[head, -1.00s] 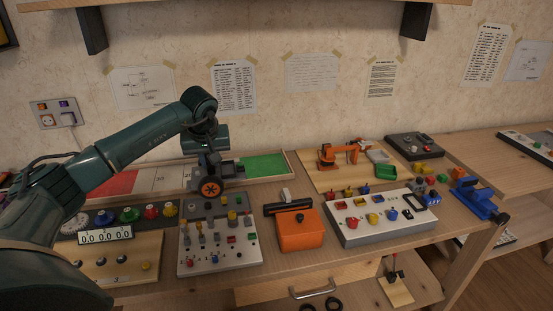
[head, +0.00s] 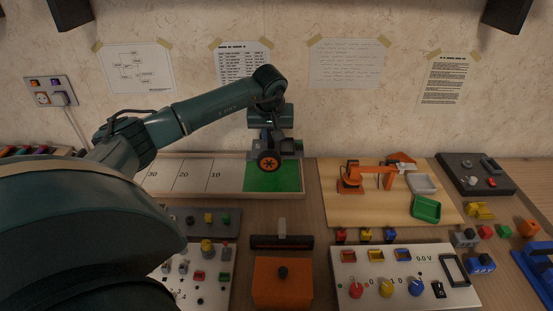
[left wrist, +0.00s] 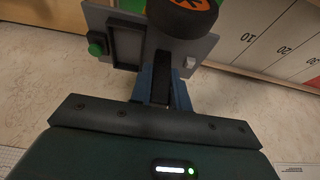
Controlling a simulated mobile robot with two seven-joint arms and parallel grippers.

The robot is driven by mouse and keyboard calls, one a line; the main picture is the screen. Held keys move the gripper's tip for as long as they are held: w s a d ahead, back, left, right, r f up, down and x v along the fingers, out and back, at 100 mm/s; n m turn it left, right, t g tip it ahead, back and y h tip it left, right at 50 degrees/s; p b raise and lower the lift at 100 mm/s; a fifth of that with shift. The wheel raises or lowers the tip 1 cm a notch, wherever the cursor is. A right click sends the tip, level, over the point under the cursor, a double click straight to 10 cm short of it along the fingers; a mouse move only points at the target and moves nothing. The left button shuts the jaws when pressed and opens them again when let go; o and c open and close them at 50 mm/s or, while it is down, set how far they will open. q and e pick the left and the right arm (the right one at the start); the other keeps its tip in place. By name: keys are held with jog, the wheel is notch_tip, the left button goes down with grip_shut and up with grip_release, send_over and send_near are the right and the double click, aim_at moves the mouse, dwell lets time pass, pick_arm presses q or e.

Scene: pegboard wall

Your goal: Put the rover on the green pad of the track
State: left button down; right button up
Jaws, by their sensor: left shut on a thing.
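The rover (head: 290,147) has a grey body and a dark wheel with an orange hub. My left gripper (head: 275,136) is shut on it from above. In the head view the rover overlaps the back of the green pad (head: 272,181), at the right end of the track (head: 213,181). I cannot tell whether its wheels touch the pad. My right gripper is not in view.
The track's numbered white squares lie left of the pad. A wooden board with an orange toy arm (head: 367,177) stands close on the right. An orange box (head: 283,285) and a white control panel (head: 400,290) are in front. The papered wall is close behind.

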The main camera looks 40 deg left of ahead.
pick_arm(q)
jog(key=shift+f, duration=3.3)
jog(key=c, duration=1.3)
grip_release()
jog(key=shift+f, duration=0.1)
jog(key=v, duration=1.2)
